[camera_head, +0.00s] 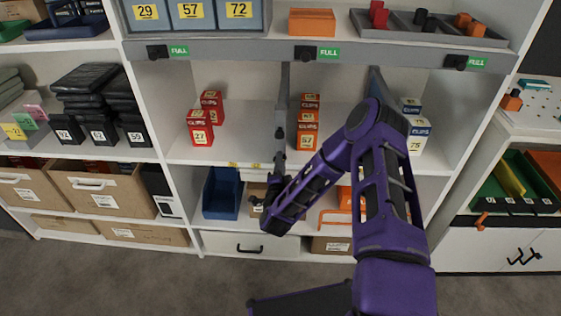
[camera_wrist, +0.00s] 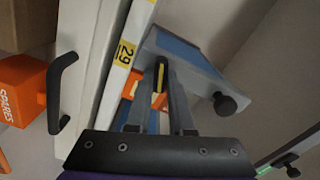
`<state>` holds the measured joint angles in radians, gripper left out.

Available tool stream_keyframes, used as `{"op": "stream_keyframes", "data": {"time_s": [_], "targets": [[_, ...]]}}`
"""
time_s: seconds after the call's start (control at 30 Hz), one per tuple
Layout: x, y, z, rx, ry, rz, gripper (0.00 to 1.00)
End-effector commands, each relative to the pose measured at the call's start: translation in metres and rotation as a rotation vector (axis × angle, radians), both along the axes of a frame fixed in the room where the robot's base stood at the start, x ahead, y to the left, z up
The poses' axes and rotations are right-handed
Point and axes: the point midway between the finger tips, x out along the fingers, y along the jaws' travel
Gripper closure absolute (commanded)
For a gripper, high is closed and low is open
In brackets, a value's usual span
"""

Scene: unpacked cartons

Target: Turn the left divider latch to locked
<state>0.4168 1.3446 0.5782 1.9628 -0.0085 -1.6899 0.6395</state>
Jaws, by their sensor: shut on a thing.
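The left divider (camera_head: 283,100) is a grey upright panel in the middle shelf bay. In the wrist view it is a blue-grey panel (camera_wrist: 187,48) with a black knob (camera_wrist: 228,103) on its front edge. My gripper (camera_head: 278,166) reaches up to the lower front of this divider. In the wrist view its fingers (camera_wrist: 159,88) are shut on a dark latch (camera_wrist: 159,76) with a yellow stripe, close to the shelf edge. The fingers hide much of the latch, and I cannot tell which way it is turned. The right divider (camera_head: 375,82) stands partly behind my arm.
Red boxes (camera_head: 201,128) stand left of the left divider and orange boxes (camera_head: 307,130) right of it. Below are a blue bin (camera_head: 221,194) and a white drawer with a black handle (camera_head: 248,248). An orange SPARES box (camera_wrist: 25,90) is at the wrist view's left.

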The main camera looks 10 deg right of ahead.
Motion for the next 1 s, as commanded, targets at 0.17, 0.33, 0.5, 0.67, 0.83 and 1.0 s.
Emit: {"op": "stream_keyframes", "data": {"time_s": [0.17, 0.33, 0.5, 0.67, 0.83, 1.0], "targets": [[-0.0005, -0.0003, -0.0012, 0.14, -0.035, -0.001, 1.0], [-0.0004, -0.0005, -0.0017, 0.245, -0.064, -0.002, 1.0], [-0.0005, -0.0001, -0.0022, 0.317, -0.083, -0.001, 1.0], [-0.0005, -0.0002, -0.0022, 0.355, -0.093, -0.001, 1.0], [-0.0004, -0.0001, -0.0023, 0.371, -0.098, 0.001, 1.0], [-0.0005, 0.0, -0.0023, 0.373, -0.098, 0.0, 1.0]]}}
